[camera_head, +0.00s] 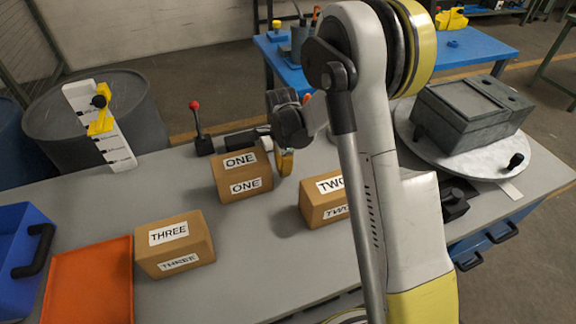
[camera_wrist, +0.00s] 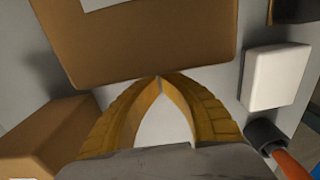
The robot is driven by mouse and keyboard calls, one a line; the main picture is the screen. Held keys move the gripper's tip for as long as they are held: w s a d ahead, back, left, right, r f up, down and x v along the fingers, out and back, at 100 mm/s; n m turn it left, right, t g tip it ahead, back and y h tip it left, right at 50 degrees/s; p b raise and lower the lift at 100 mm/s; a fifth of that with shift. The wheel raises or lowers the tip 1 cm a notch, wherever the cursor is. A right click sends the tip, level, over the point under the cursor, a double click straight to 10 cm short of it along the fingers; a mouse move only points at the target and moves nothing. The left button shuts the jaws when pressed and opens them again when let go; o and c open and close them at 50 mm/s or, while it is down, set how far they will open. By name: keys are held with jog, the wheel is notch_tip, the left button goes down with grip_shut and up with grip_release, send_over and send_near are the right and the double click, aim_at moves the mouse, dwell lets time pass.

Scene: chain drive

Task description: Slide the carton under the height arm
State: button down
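The height arm is a yellow slider (camera_head: 101,124) with a black knob on an upright white scale (camera_head: 119,150) at the back left of the bench. Carton ONE (camera_head: 224,184) stands right of it and nearer, well apart from it. Carton TWO (camera_head: 314,208) stands further right, partly hidden by my arm. Carton THREE (camera_head: 190,250) stands at the front left. My gripper (camera_head: 284,165) is low at the right side of carton ONE. In the wrist view its yellow fingertips (camera_wrist: 159,80) meet with nothing between them, close to a carton (camera_wrist: 150,45); contact cannot be told.
An orange tray (camera_head: 92,285) and a blue bin (camera_head: 18,240) lie at the left. A red-knobbed lever (camera_head: 197,125) stands behind carton ONE. A grey box (camera_head: 470,115) sits on a round plate at the right. Bench is clear between the scale and carton ONE.

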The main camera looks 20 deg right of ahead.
aim_at(197, 201)
jog(key=shift+a+r, duration=0.15)
jog(key=shift+a, duration=1.05)
jog(key=a, duration=2.8)
jog(key=shift+w+a, duration=0.1)
jog(key=shift+a, duration=0.15)
jog(key=d, duration=0.3)
jog(key=shift+w+d, duration=0.1)
jog(key=shift+d, duration=0.1)
notch_tip(197, 201, up, 10)
jog(key=p, duration=0.3)
jog(key=shift+d, duration=0.4)
